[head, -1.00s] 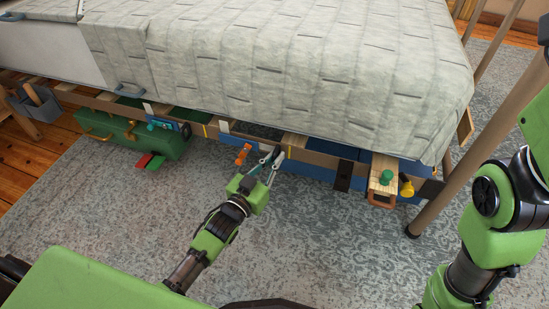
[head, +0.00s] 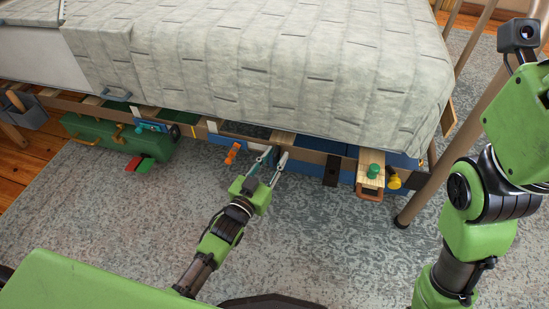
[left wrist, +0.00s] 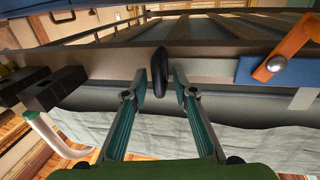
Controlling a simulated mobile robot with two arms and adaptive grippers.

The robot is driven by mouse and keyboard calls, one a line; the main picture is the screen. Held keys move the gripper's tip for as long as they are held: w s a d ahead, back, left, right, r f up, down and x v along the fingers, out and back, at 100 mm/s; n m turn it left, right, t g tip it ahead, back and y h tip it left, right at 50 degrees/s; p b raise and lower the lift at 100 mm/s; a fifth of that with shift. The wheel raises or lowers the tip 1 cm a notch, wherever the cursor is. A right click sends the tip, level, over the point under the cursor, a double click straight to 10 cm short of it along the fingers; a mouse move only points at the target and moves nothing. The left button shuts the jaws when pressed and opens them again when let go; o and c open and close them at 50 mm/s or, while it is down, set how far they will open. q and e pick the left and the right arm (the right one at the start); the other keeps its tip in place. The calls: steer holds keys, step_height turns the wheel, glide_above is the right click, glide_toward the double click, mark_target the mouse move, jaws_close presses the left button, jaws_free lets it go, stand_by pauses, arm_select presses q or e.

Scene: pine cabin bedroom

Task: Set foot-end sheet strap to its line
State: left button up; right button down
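My left gripper (head: 272,158) is open at the side of the bed frame, under the edge of the quilt. In the left wrist view its fingertips (left wrist: 158,84) are apart, with a dark rounded tab (left wrist: 161,70) on the rail between or just beyond them. I see no grip on it, and cannot tell whether it belongs to the sheet strap. An orange tab (head: 232,153) is left of the gripper; in the left wrist view an orange tab (left wrist: 284,52) overlaps a blue band (left wrist: 258,71). No strap line is clearly identifiable. My right gripper is out of view.
A dark bracket (head: 331,170), a wooden piece with a green knob (head: 375,170) and a yellow knob (head: 394,180) are right of the gripper. A green case (head: 98,141) is at left. A post (head: 430,188) stands at right.

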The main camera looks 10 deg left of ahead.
arm_select(q)
steer(key=shift+s, duration=0.1)
steer(key=v, duration=1.1)
steer(key=shift+s+a, duration=0.2)
steer(key=shift+s, duration=0.2)
